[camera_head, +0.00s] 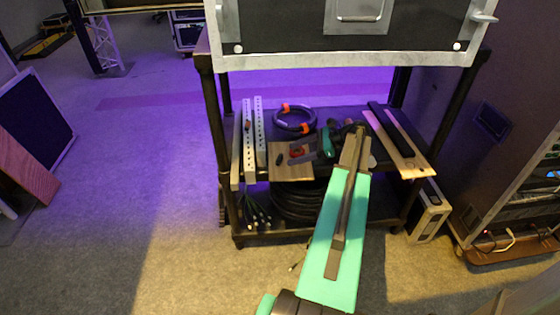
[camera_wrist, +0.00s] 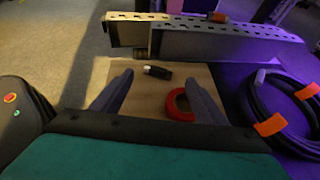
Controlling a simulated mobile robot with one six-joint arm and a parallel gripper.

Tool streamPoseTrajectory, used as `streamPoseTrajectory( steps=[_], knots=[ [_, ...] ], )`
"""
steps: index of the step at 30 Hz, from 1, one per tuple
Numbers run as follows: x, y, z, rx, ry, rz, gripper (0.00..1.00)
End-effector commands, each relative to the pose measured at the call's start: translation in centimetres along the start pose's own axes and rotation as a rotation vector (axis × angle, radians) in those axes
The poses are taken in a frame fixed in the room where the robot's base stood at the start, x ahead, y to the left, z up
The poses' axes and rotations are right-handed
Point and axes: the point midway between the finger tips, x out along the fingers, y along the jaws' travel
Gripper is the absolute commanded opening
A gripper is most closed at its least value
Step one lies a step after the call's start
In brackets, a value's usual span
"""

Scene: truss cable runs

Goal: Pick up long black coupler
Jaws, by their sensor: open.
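A small black piece with a pale end, which looks like the long black coupler (camera_wrist: 158,72), lies on a brown board (camera_wrist: 145,105). It shows in the head view as a dark spot (camera_head: 280,160) on the board (camera_head: 290,173). My gripper (camera_wrist: 158,85) is open and empty in the wrist view, with one finger on each side of the board's middle. The coupler is just beyond the fingertips, between their lines and apart from both. In the head view my gripper (camera_head: 304,153) reaches in over the board from the right; its fingers are hard to make out.
A red ring, like a tape roll (camera_wrist: 180,105), lies close to the right finger. Perforated metal rails (camera_wrist: 225,42) stand behind the board. A cable coil with orange ties (camera_wrist: 268,126) lies to the right. A large case (camera_head: 350,25) sits above the shelf.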

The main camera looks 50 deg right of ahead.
Motion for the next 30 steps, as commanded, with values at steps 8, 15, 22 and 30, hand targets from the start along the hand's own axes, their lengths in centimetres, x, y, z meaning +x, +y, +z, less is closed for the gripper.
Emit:
streamPoseTrajectory(
  steps=[8,15,22,30],
  knots=[
    [0.0,0.0,0.0,0.0,0.0,-0.001,0.67],
    [1.2,0.2,0.0,0.001,0.0,0.0,0.67],
    [3.9,0.4,0.2,0.001,-0.001,0.0,0.67],
    [5.1,0.3,0.2,0.001,-0.001,-0.002,0.67]
  ],
)
